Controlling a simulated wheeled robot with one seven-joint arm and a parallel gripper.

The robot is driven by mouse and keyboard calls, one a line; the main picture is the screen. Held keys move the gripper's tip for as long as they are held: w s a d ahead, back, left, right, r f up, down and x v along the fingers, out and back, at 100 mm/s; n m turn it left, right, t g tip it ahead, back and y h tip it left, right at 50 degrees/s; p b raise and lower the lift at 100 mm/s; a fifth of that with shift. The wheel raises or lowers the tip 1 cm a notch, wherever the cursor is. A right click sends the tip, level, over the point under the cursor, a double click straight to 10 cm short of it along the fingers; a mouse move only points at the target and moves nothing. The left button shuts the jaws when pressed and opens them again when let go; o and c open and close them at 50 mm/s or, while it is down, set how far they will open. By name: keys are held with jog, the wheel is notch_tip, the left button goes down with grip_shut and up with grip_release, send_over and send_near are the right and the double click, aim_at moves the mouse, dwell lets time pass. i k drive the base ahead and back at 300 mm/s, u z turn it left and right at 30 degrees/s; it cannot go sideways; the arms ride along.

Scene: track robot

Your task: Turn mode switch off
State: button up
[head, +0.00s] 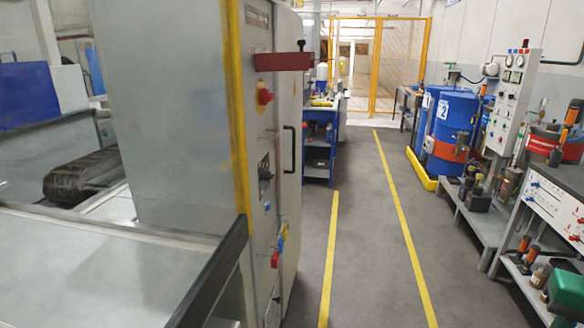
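A tall grey cabinet (170,110) with a yellow edge stands left of the middle. Its narrow control face is seen at a steep angle. On that face a black rotary knob (265,172) sits on a small plate and may be the mode switch; no label on it is readable and its setting cannot be told. Above it are a red mushroom-shaped button (264,94) and a red bar-like lever (283,61). Below it are a small blue part (267,207) and red, blue and yellow pieces (277,252). My gripper is not in view.
A black vertical handle (289,149) sticks out beside the knob. A dark rail (215,270) edges the grey surface at lower left. The grey floor (365,230) between yellow lines is clear. Blue drums (455,120) and equipment benches line the right.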

aim_at(268, 176)
jog(key=z, duration=0.1)
jog(key=i, duration=1.1)
